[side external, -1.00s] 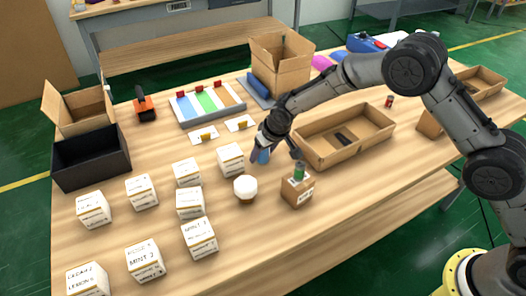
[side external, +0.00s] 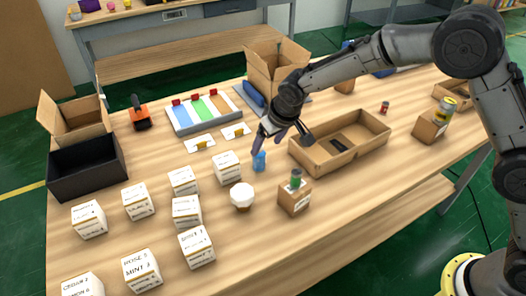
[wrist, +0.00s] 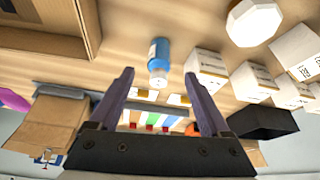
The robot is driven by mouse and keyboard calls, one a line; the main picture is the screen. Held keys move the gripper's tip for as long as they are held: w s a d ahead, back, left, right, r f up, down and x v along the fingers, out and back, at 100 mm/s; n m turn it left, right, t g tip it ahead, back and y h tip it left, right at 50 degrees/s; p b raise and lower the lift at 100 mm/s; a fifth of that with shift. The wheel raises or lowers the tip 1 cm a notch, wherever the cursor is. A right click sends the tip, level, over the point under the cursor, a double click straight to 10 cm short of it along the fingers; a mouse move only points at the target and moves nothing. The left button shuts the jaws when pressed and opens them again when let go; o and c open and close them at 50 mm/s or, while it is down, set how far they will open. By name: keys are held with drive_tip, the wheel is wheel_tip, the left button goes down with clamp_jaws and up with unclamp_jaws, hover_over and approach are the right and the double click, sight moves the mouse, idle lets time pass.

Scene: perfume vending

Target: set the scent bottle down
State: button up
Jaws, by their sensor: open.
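The blue scent bottle (side external: 259,161) stands on the wooden table, left of the open cardboard tray and behind the white faceted object. In the wrist view the bottle (wrist: 159,52) shows a blue body and a pale cap, just past my fingertips. My gripper (side external: 278,141) is open, with its fingers above and to the right of the bottle in the side view. In the wrist view the two fingers of my gripper (wrist: 159,77) are spread wide with nothing held between them.
A white faceted object (side external: 242,196) and a small carton with a green-topped item (side external: 295,198) stand close in front. Several white labelled boxes (side external: 186,211) fill the left. The open cardboard tray (side external: 372,146) lies to the right.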

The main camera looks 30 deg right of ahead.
drive_tip(key=shift+v, duration=1.15)
drive_tip(key=s+d+r+m, duration=0.1)
drive_tip(key=s+d+r, duration=1.2)
drive_tip(key=s+r, duration=0.25)
drive_tip(key=s+d, duration=0.3)
drive_tip(key=s, duration=0.7)
drive_tip(key=s+d+f+t, duration=0.1)
drive_tip(key=s+d, duration=0.2)
drive_tip(key=s, duration=0.8)
drive_tip(key=shift+f+m+h, duration=0.2)
drive_tip(key=shift+m+h, duration=0.2)
drive_tip(key=shift+d, duration=0.1)
